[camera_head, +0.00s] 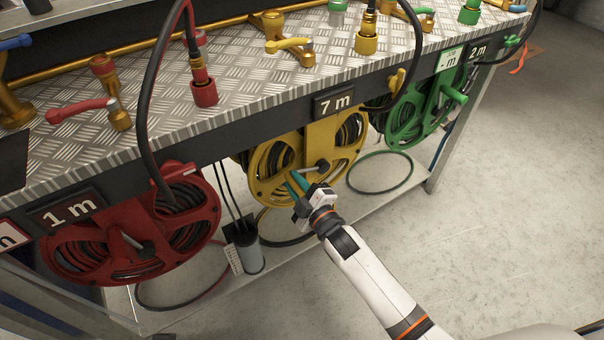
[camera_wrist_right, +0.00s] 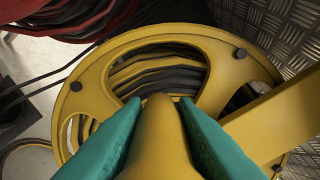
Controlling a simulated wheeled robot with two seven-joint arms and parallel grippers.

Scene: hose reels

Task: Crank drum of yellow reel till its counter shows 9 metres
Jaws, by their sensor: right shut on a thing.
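The yellow reel (camera_head: 348,148) hangs under the bench edge, with dark hose wound on its drum. The counter (camera_head: 335,104) above it reads 7 m. My right gripper (camera_head: 297,183) is at the front of the yellow drum, to the lower left of its hub. In the right wrist view its two teal fingers (camera_wrist_right: 160,125) are shut on the yellow crank handle (camera_wrist_right: 160,135), one on each side. The yellow drum (camera_wrist_right: 240,70) fills the view behind them. My left gripper is not in view.
A red reel (camera_head: 75,250) with a 1 m counter (camera_head: 68,211) is at left. A green reel (camera_head: 405,122) with a 2 m counter (camera_head: 478,51) is at right. The floor (camera_head: 500,220) at right is clear.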

